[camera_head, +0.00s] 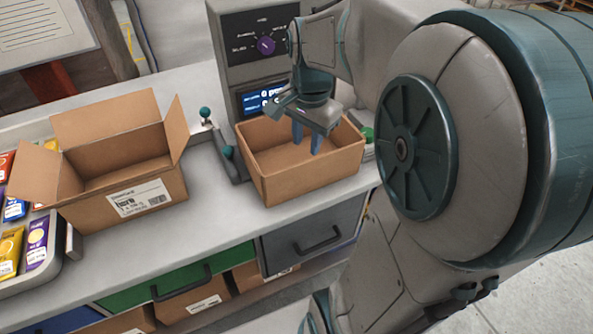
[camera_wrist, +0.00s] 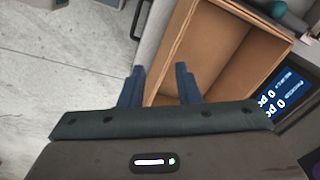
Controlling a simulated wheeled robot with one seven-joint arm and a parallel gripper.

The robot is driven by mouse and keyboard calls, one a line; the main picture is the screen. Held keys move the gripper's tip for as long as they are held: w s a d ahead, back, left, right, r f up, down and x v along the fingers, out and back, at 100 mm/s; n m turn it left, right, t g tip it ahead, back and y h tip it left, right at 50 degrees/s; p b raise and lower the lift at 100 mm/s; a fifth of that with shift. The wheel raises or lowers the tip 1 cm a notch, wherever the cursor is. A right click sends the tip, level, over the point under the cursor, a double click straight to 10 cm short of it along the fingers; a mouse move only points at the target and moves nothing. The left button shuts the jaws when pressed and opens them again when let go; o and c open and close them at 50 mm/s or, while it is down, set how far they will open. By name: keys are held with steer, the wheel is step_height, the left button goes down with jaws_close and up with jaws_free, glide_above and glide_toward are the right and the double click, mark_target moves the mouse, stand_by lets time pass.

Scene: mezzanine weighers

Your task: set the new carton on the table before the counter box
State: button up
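A plain open-topped brown carton (camera_head: 318,178) without flaps stands on the table (camera_head: 225,215) before the grey counter box (camera_head: 235,70), which has a purple knob and a blue display. It also shows in the wrist view (camera_wrist: 240,45), empty inside. My gripper (camera_head: 307,140) is above this carton near its front wall. In the wrist view my gripper's fingers (camera_wrist: 158,88) are apart, with the carton's front wall appearing between them. I cannot tell whether the fingertips are below the rim. The display shows in part in the wrist view (camera_wrist: 283,95).
Another brown carton (camera_head: 160,197), flaps raised and labelled, stands to the left. A tray of coloured packets (camera_head: 37,240) lies at the far left. A small teal-knobbed lever (camera_head: 228,155) stands between the cartons. Drawers with handles (camera_head: 315,240) are below the table.

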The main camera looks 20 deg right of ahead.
steer(key=s+a+f+n+t, duration=0.2)
steer(key=s+a+n, duration=0.5)
steer(key=n, duration=0.5)
steer(key=shift+s+a, duration=0.3)
steer(key=shift+s, duration=0.85)
steer(key=shift+f, duration=0.1)
